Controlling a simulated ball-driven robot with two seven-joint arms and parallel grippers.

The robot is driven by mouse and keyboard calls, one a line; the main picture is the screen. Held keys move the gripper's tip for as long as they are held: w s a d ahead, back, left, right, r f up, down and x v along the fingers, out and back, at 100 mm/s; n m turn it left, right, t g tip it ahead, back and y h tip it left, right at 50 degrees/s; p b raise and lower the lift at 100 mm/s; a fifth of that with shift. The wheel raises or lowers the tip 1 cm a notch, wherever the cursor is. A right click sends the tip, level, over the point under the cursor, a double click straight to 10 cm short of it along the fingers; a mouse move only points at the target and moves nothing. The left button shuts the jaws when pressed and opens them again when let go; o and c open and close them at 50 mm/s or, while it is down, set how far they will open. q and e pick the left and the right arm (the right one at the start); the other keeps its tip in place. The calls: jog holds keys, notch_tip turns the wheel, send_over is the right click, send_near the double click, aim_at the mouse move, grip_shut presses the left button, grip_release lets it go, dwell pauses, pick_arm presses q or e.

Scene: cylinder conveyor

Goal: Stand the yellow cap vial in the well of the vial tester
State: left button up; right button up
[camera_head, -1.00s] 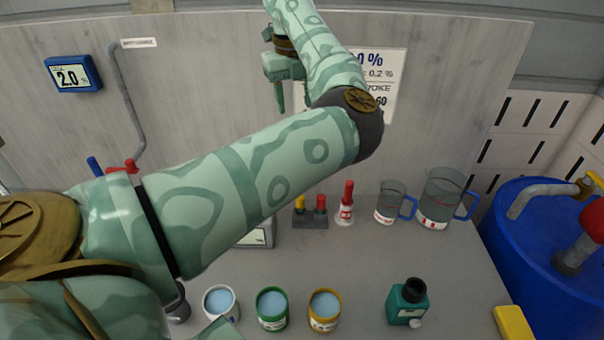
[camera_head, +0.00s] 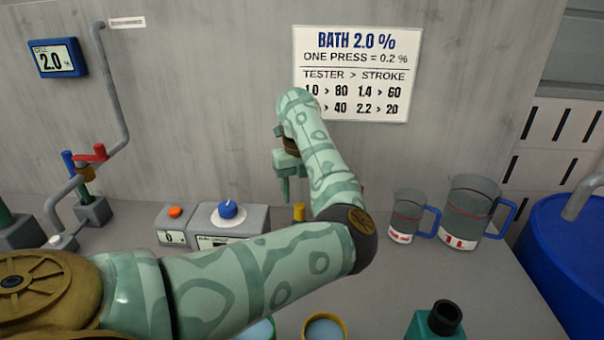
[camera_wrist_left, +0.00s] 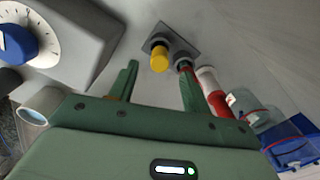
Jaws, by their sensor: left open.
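The yellow cap vial (camera_head: 299,211) shows only its cap beside my left forearm in the head view. In the left wrist view its yellow cap (camera_wrist_left: 159,58) stands in a small grey rack (camera_wrist_left: 172,36). My left gripper (camera_head: 284,192) points down above the bench. In the wrist view its open, empty fingers (camera_wrist_left: 158,85) lie to either side of the cap's line, apart from it. A grey box with an orange button and small display (camera_head: 172,237) stands next to a blue-dial box (camera_head: 262,221); I cannot tell which is the vial tester, and no well is visible.
Two clear jugs (camera_head: 405,220) (camera_head: 468,212) stand right. A teal bottle (camera_head: 425,326) and a yellow-rimmed cup (camera_head: 325,329) are in front. Pipes (camera_head: 112,85) and valves are left.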

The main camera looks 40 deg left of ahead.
aim_at(300, 204)
pick_arm(q)
notch_tip(300, 204, down, 6)
jog(key=shift+r+b, duration=0.15)
jog(key=shift+b, duration=0.75)
grip_shut()
